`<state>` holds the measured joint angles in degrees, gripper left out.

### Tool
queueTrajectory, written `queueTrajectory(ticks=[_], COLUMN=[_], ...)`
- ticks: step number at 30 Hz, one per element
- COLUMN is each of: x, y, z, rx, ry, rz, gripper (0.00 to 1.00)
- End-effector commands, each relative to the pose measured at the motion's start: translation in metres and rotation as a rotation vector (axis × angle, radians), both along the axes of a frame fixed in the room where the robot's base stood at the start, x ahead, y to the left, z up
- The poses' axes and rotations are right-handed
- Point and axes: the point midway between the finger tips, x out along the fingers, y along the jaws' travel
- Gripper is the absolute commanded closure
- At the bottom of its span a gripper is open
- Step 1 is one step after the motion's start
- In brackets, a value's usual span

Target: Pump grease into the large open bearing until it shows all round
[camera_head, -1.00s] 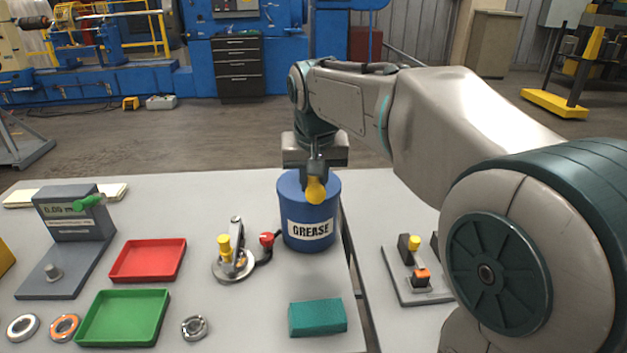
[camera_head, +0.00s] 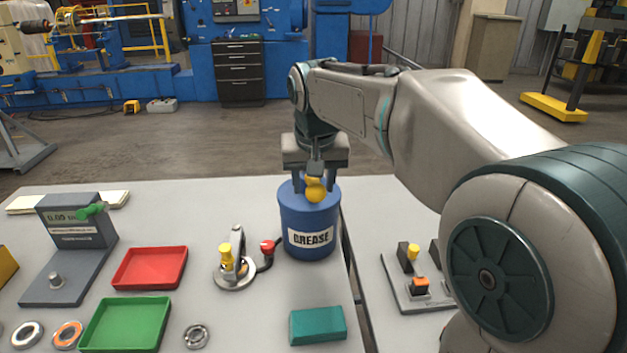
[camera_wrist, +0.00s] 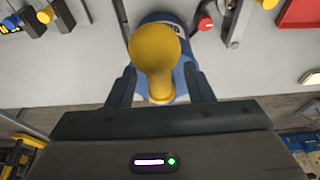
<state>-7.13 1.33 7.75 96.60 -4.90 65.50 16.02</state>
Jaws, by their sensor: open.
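The blue grease drum (camera_head: 310,220), labelled GREASE, stands upright near the table's right edge. A yellow pump knob (camera_head: 315,190) sits over its top. My gripper (camera_head: 318,187) is open above the drum, with the knob between its spread fingers. In the wrist view, the knob (camera_wrist: 155,55) is between the fingers, with a gap on either side. A round metal fixture (camera_head: 235,274) with a yellow knob and a red-ended lever stands left of the drum. A bare metal bearing ring (camera_head: 196,337) lies at the front. I cannot tell for sure which bearing is the large open one.
A red tray (camera_head: 150,268), a green tray (camera_head: 125,322), a grey gauge stand (camera_head: 75,245), an orange-faced ring (camera_head: 67,335) and a silver ring (camera_head: 26,335) are on the left. A teal block (camera_head: 318,325) lies in front. Another fixture (camera_head: 415,285) is across the gap.

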Motion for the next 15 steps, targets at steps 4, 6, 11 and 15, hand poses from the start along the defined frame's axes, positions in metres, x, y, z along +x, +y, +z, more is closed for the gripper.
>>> queueTrajectory(ticks=[4, 6, 11, 15], x=[0.0, 0.0, 0.0, 0.0], y=[0.0, 0.0, 0.0, 0.0], z=[0.012, 0.02, 0.036, 0.05], rx=[0.0, 0.0, 0.0, 0.0], ry=[-0.001, -0.001, -0.001, -0.001], rz=[0.0, 0.0, 0.0, 0.0], gripper=[0.53, 0.53, 0.53, 0.53])
